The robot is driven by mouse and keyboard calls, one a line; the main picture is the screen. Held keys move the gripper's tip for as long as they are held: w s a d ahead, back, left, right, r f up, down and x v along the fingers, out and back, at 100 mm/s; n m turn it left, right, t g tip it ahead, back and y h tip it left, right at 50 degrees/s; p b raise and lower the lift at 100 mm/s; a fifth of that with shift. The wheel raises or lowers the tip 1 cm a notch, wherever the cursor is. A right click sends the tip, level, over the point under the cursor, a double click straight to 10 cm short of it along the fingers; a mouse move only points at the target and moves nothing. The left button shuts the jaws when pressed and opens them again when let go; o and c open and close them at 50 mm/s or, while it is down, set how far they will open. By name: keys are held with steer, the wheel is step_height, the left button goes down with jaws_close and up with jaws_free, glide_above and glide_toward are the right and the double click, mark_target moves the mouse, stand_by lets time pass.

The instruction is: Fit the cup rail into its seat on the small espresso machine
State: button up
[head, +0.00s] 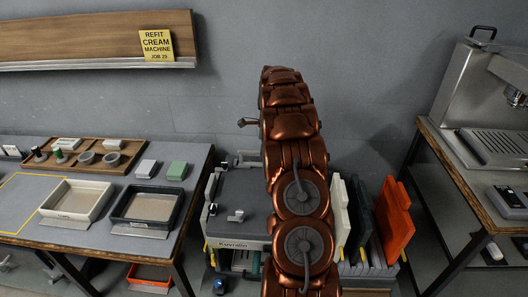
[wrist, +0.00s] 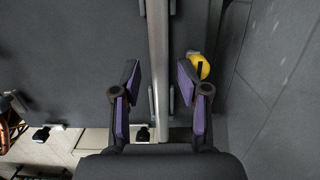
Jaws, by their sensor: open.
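In the wrist view my gripper (wrist: 158,78) is open, its two purple-padded fingers on either side of a long grey metal bar (wrist: 158,45). A gap shows between the bar and each finger in this view. I cannot tell for sure whether this bar is the cup rail, or how far below the fingertips it lies. In the head view my copper-coloured arm hides my gripper. A grey, boxy machine with lettering on its front (head: 240,243) stands partly behind my arm; I cannot tell whether it is the small espresso machine. No seat can be made out.
A bench at left carries a cream tray (head: 45,211), a dark tray (head: 118,217) and a wooden tray (head: 130,155). Cream (head: 340,210) and orange (head: 395,222) panels stand upright right of my arm. A large steel machine (head: 468,85) sits on the right bench.

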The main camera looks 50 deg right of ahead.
steer(key=shift+r, duration=0.1)
step_height(320, 180, up, 12)
steer(key=s+d, duration=0.1)
stand_by(0.4)
steer(key=shift+a, duration=0.1)
stand_by(0.4)
steer(key=s+a+r+n, duration=0.25)
steer(key=a+n, duration=0.25)
steer(key=a, duration=0.5)
steer(key=s+a+r+n+g, duration=0.1)
steer(key=s+a+r+n, duration=0.2)
steer(key=a, duration=0.7)
steer(key=s+a+r+n, duration=0.1)
steer(key=s+a+n, duration=0.2)
steer(key=a+n, duration=0.5)
steer(key=s+a+f+n+g, duration=0.1)
steer(key=s+a+n, duration=0.5)
steer(key=s, duration=0.6)
steer(key=s+a+f+n, duration=0.4)
steer(key=s+a+n, duration=0.2)
steer(key=s+a, duration=0.5)
steer(key=shift+s+f+g+h, duration=0.2)
steer(key=shift+s+g+h, duration=0.2)
steer(key=shift+s, duration=0.3)
